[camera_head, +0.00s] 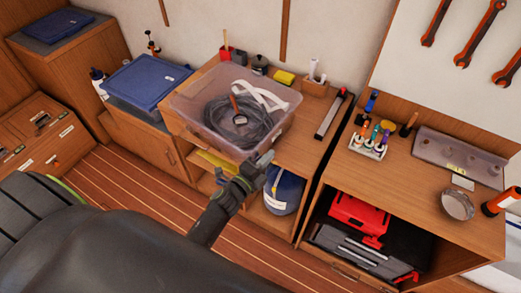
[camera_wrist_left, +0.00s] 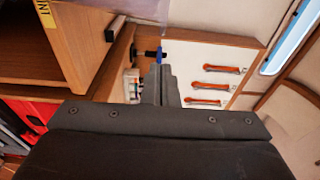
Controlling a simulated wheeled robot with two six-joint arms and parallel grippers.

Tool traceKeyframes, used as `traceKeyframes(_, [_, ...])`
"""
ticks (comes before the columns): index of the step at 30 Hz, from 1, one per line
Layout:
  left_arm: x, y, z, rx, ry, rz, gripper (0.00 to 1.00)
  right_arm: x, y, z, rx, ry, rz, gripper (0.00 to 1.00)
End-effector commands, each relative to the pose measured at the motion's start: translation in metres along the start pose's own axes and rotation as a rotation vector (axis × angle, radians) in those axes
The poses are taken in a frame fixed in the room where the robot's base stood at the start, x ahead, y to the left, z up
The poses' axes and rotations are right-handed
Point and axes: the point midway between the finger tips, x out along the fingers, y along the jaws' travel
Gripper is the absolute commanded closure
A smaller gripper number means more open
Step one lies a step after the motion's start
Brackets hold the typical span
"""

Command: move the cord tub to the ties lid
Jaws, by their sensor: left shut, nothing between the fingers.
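The cord tub (camera_head: 270,122) is a clear, pinkish tub on the middle wooden cabinet, with a coil of dark cord and a white strap inside. Its edge seems to show at the top of the left wrist view (camera_wrist_left: 140,9). A blue lid (camera_head: 150,80) tops a bin on the lower cabinet to its left; another blue lid (camera_head: 58,26) lies farther back left. I cannot read which is the ties lid. My left gripper (camera_head: 267,158) is shut and empty, just in front of the tub's near right corner. It shows in the left wrist view (camera_wrist_left: 159,86). My right gripper is not in view.
A blue container (camera_head: 284,190) sits on the shelf below. The right cabinet holds a bottle rack (camera_head: 368,146) and a red toolbox (camera_head: 358,215).

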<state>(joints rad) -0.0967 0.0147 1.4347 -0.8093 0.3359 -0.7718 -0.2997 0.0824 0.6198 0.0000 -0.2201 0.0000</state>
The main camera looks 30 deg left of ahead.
Motion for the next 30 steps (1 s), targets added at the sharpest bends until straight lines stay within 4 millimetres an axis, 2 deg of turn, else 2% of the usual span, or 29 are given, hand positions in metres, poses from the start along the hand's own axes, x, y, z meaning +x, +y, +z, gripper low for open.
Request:
traceKeyframes(1, [0.001,0.000,0.010,0.006,0.000,0.004,1.00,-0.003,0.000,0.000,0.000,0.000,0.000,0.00])
traceKeyframes(6, [0.004,0.000,0.026,0.003,0.000,0.004,1.00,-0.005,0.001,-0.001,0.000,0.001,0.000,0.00])
traceKeyframes(20, [0.006,0.001,0.031,0.002,-0.001,0.002,1.00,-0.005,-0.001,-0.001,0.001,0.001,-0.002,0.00])
traceKeyframes(26, [0.010,0.003,0.050,0.005,-0.001,0.004,1.00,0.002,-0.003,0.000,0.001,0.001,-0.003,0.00])
traceKeyframes(30, [0.010,0.001,0.050,0.002,-0.002,0.004,1.00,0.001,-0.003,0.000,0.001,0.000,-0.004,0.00])
